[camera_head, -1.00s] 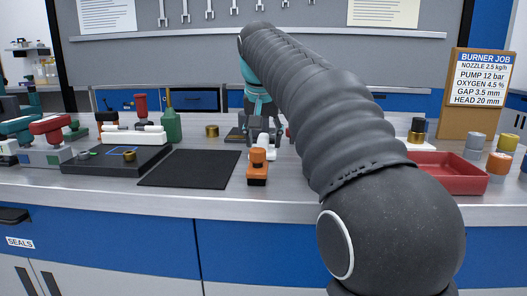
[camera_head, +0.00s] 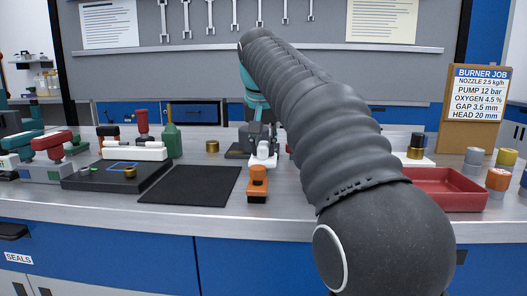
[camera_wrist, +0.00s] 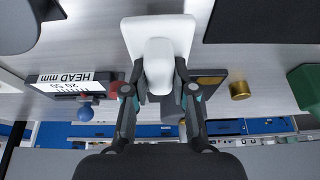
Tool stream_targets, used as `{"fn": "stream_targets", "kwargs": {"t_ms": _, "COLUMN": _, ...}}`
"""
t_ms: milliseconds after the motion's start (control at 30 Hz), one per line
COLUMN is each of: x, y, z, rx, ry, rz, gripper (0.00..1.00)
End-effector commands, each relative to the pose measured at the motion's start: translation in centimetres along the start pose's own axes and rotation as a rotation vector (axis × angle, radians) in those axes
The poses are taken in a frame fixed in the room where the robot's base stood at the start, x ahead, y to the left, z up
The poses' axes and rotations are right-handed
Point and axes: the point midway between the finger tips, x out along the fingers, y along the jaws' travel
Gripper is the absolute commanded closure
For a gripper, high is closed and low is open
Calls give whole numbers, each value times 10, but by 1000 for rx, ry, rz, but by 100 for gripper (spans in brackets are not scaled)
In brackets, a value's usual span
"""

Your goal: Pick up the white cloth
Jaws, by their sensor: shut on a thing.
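The white cloth (camera_head: 263,160) is just behind an orange-topped item in the head view. In the wrist view the white cloth (camera_wrist: 160,27) is a flat white square with a raised rounded lump on it. My gripper (camera_wrist: 160,78) is shut on that lump, one finger on each side. In the head view my gripper (camera_head: 262,140) is above the cloth, partly hidden by its own links. I cannot tell whether the cloth's underside touches the bench.
The orange-topped item (camera_head: 257,183) stands close in front. A black mat (camera_head: 190,185) lies to its left. A brass cylinder (camera_head: 212,147) and a green bottle (camera_head: 174,138) stand left of my gripper. A red tray (camera_head: 440,201) is at the right.

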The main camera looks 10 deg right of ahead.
Motion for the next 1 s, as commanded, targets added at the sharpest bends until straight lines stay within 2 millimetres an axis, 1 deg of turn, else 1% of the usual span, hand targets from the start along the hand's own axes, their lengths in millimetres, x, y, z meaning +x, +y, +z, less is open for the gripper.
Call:
{"fn": "stream_targets", "kwargs": {"t_ms": 33, "x": -12, "y": 0, "z": -6, "rx": 0, "ry": 2, "rz": -1, "gripper": 100}}
{"fn": "stream_targets", "kwargs": {"t_ms": 100, "x": -25, "y": 2, "z": -11, "rx": 2, "ry": 2, "rz": 0, "gripper": 100}}
{"fn": "stream_targets", "kwargs": {"t_ms": 200, "x": -35, "y": 29, "z": -15, "rx": 6, "ry": 2, "rz": 3, "gripper": 100}}
{"fn": "stream_targets", "kwargs": {"t_ms": 400, "x": -57, "y": 72, "z": -24, "rx": 5, "ry": 2, "rz": 2, "gripper": 100}}
{"fn": "stream_targets", "kwargs": {"t_ms": 500, "x": -66, "y": 89, "z": -28, "rx": 5, "ry": 2, "rz": 1, "gripper": 100}}
{"fn": "stream_targets", "kwargs": {"t_ms": 600, "x": -73, "y": 102, "z": -31, "rx": 3, "ry": 1, "rz": 1, "gripper": 100}}
{"fn": "stream_targets", "kwargs": {"t_ms": 800, "x": -81, "y": 115, "z": -34, "rx": 1, "ry": 1, "rz": 0, "gripper": 100}}
{"fn": "stream_targets", "kwargs": {"t_ms": 1000, "x": -82, "y": 117, "z": -34, "rx": 0, "ry": -1, "rz": 0, "gripper": 100}}
